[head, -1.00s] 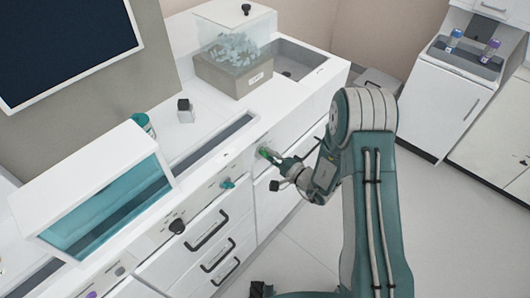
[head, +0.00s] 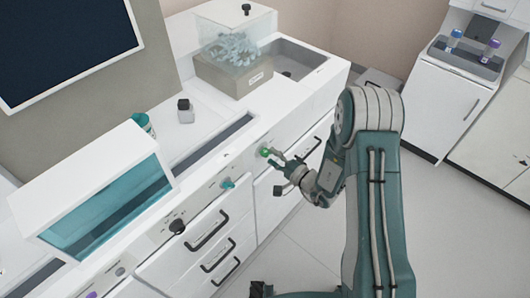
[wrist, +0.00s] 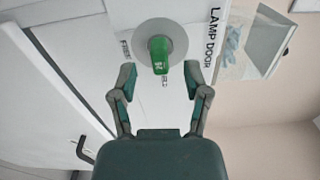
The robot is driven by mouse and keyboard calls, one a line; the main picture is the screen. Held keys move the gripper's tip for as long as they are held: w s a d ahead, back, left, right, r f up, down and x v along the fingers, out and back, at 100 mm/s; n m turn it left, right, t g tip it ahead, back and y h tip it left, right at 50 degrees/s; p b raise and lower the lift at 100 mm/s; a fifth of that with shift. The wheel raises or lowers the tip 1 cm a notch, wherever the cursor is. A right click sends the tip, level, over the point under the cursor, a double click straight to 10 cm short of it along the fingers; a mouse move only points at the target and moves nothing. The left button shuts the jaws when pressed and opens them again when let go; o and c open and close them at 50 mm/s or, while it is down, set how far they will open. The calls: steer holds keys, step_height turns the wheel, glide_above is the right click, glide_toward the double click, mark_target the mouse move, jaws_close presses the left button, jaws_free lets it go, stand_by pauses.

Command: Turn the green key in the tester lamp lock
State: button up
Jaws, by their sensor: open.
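The green key (wrist: 160,52) sits in a round grey lock plate (wrist: 178,32) on the white cabinet front in the wrist view. Lettering beside it reads "LAMP DOOR". In the head view the green key (head: 265,152) is a small green spot on the counter's front face. My gripper (wrist: 162,82) is open, with its two fingers apart on either side of the key's lower end. The fingers do not appear to touch the key. In the head view my gripper (head: 275,172) is just right of and below the key.
A teal knob (head: 227,183) and a black knob (head: 177,226) are on the same front face to the left. Drawers with dark handles (head: 208,230) lie below. A clear-lidded box (head: 235,50) stands on the counter. The floor at right is clear.

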steer(key=v, duration=1)
steer(key=shift+s+d, duration=0.2)
steer(key=shift+d, duration=0.05)
steer(key=s+a+r+n+g+h, duration=0.1)
steer(key=s+a+r+n+g, duration=0.1)
steer(key=s+r+n+g, duration=0.35)
steer(key=s+a+r+n+g+h, duration=0.1)
steer(key=s+a+r+n+g, duration=0.2)
steer(key=s+r+g, duration=0.6)
steer(key=s+d+r+t+h, duration=0.6)
steer(key=d+r+t+h, duration=0.3)
steer(key=d+r+h, duration=0.3)
steer(key=shift+s+d+r, duration=0.2)
steer(key=shift+d+r, duration=0.05)
steer(key=shift+d, duration=0.35)
stand_by(0.4)
